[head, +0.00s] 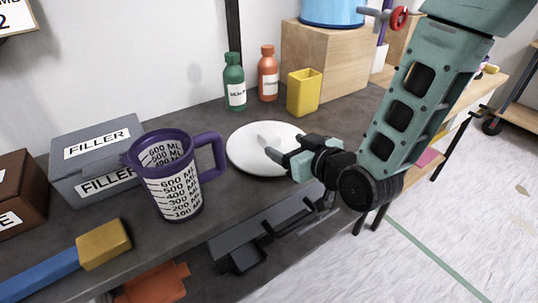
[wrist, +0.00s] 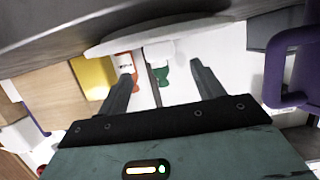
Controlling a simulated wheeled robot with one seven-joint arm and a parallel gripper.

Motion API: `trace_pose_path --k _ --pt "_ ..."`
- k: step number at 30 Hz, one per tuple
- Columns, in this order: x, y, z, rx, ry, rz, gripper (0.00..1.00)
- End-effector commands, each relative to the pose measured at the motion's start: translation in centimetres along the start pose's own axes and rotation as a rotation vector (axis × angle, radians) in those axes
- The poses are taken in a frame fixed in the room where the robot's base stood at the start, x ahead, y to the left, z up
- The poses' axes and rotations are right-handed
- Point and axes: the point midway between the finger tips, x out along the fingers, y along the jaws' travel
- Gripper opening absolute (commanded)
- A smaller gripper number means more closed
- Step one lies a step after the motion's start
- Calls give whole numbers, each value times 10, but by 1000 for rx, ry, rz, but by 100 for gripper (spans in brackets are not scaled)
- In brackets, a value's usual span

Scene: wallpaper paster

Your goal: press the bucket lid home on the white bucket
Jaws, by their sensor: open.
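The bucket lid, a round white disc (head: 243,155) with a raised pale grip (head: 268,143), lies flat on the dark bench. In the wrist view the lid (wrist: 112,45) shows nearly edge-on at the top, its grip (wrist: 160,52) pointing into the gap between my fingers. My gripper (head: 288,150) comes in low from the right, at the near right side of the lid. In the wrist view my gripper (wrist: 162,68) is open, with its fingers spread and nothing held. I cannot make out a white bucket in either view.
A purple measuring jug (head: 170,180) stands left of the lid. Behind it are a green bottle (head: 234,82), an orange bottle (head: 268,73) and a yellow container (head: 303,92). A grey filler box (head: 75,165) and a brush (head: 104,244) are at left.

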Motion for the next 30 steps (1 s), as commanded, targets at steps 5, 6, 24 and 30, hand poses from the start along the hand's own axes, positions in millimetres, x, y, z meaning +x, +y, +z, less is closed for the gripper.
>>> trace_pose_path --k 5,6,24,30 --pt "15 0 -2 0 -1 0 67" --pt "17 0 -2 -1 -1 0 67" --pt "68 -1 -2 -1 -1 0 67" --pt "67 -1 -2 -1 -1 0 31"
